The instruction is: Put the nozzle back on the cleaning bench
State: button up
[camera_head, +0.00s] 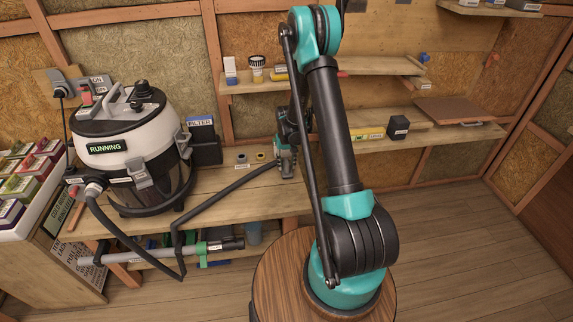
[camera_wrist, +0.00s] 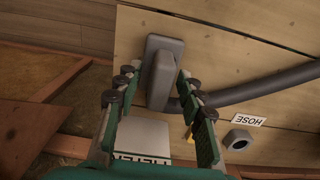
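The grey nozzle (camera_wrist: 162,72) shows in the wrist view at the end of a dark hose (camera_wrist: 262,84), over the light wooden cleaning bench (camera_wrist: 235,60). My gripper (camera_wrist: 156,82) points down at it with its two green fingers apart. The nozzle's head lies between and just beyond the fingertips, with a visible gap on the left. I cannot tell whether the right finger touches it. In the head view my gripper (camera_head: 286,160) is at the bench's right part, and the hose (camera_head: 225,196) runs up to it. The nozzle is hardly visible there.
A vacuum (camera_head: 128,150) marked RUNNING stands on the bench at left. A ring-shaped fitting (camera_wrist: 238,139) sits near a HOSE label (camera_wrist: 248,120). A grey tube (camera_head: 165,252) lies on the lower shelf. Open floor (camera_head: 450,250) is at right.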

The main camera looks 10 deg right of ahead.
aim_at(287, 161)
notch_tip(287, 161, up, 12)
jog(key=s+d+r+t, duration=0.1)
jog(key=s+d+r, duration=0.1)
jog(key=s+r, duration=0.55)
jog(key=s+d+r+t, duration=0.1)
jog(key=s+d+t, duration=0.1)
jog(key=s, duration=2.1)
jog(key=shift+r+t, duration=0.25)
jog(key=shift+t, duration=0.35)
